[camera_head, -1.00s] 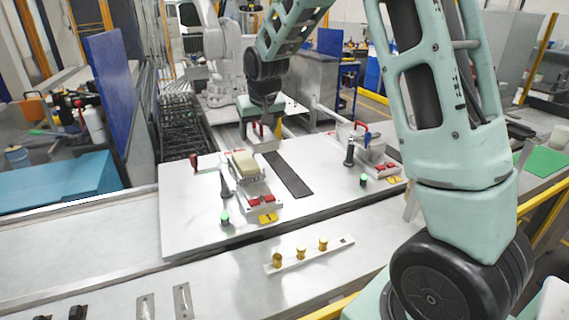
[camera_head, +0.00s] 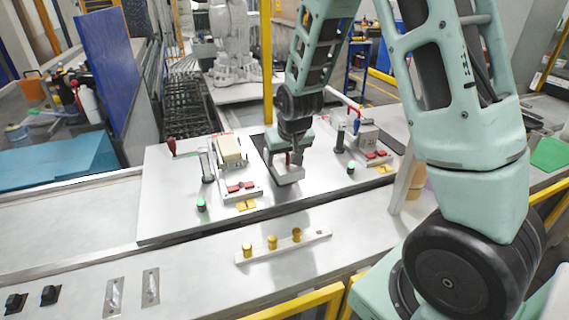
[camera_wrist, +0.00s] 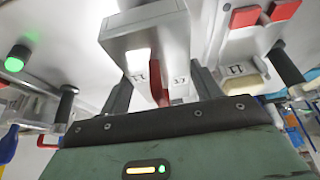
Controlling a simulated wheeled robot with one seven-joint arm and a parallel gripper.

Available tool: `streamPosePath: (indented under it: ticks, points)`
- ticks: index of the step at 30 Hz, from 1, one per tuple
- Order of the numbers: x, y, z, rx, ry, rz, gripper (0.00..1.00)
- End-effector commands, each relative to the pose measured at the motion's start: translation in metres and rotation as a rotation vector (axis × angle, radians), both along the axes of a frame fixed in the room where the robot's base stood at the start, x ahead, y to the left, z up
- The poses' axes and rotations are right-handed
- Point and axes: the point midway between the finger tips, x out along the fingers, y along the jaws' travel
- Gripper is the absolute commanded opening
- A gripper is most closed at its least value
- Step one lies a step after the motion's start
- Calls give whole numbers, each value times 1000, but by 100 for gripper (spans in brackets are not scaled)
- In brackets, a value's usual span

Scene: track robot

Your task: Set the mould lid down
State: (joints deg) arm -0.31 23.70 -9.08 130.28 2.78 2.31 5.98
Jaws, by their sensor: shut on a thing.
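The mould lid (camera_head: 287,175) is a pale grey block with a red handle (camera_wrist: 158,85). My gripper (camera_head: 291,155) is shut on this handle, and the lid hangs below the fingers. It is between the two fixtures, over or at the dark strip (camera_head: 262,143) on the metal plate. I cannot tell whether its underside touches the plate. In the wrist view the lid (camera_wrist: 150,42) is in front of my gripper (camera_wrist: 161,95), and the handle is between the fingers.
A left fixture holds a beige block (camera_head: 230,147), with red pads (camera_head: 240,187) in front and a red-knobbed lever (camera_head: 172,147) beside it. A right fixture (camera_head: 368,138) has a similar layout. A rail with yellow pegs (camera_head: 272,242) lies nearer. Bare plate (camera_head: 190,222) shows at the front left.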

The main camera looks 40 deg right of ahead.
Motion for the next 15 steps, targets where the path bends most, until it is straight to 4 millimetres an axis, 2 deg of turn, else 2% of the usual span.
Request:
streamPosePath:
  ticks: [3,6,15]
  points:
    - [-1,-1,-17,0,5,-2,25]
    - [-1,0,-26,0,3,0,25]
    - [0,0,-29,0,0,0,25]
